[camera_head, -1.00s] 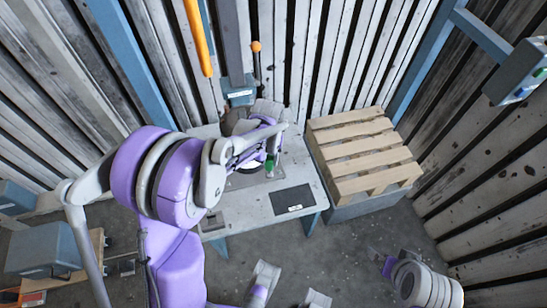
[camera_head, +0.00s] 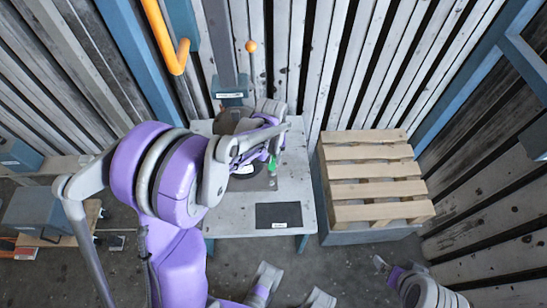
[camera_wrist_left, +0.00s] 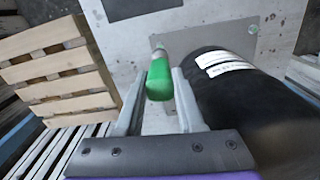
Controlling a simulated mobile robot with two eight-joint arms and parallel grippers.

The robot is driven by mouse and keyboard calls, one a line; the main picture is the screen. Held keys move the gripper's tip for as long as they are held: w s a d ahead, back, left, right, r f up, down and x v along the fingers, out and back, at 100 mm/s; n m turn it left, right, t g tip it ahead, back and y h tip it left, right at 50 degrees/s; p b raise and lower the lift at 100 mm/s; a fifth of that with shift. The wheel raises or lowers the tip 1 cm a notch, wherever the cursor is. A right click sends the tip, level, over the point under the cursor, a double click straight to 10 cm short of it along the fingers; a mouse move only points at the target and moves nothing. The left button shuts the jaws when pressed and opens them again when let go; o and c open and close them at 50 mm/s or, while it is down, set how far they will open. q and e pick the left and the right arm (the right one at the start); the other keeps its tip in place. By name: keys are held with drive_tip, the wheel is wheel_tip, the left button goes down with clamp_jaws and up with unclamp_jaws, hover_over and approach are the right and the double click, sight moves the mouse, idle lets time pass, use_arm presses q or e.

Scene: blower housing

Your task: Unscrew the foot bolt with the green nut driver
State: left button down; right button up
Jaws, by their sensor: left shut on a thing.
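The green nut driver (camera_wrist_left: 160,80) is between the fingers of my left gripper (camera_wrist_left: 158,88), which is shut on it. In the head view the green driver (camera_head: 272,163) shows below my left wrist, over the table. Its far end points at the grey base plate (camera_wrist_left: 236,38), beside the black cylindrical housing (camera_wrist_left: 235,100) with white labels. The foot bolt cannot be made out; the driver's end hides that spot. The housing is mostly hidden by my left arm in the head view. Part of my right gripper (camera_head: 381,263) shows low at the right; its jaws are unclear.
The white table (camera_head: 230,222) carries a dark mat (camera_head: 278,215) at its front. A wooden pallet (camera_head: 378,180) on a grey base stands right of the table. Slatted walls close off the back and right. Open floor lies in front.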

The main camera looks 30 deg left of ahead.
sight(271, 169)
use_arm(q)
drive_tip(key=shift+a+f+b, duration=0.1)
drive_tip(key=shift+f+b, duration=0.35)
drive_tip(key=shift+f, duration=0.2)
wheel_tip(271, 169, down, 3)
drive_tip(key=shift+f+b, duration=0.1)
drive_tip(key=shift+b, duration=0.9)
drive_tip(key=shift+f+b, duration=0.5)
drive_tip(key=shift+f, duration=0.1)
drive_tip(key=shift+f, duration=0.3)
drive_tip(key=shift+b, duration=0.3)
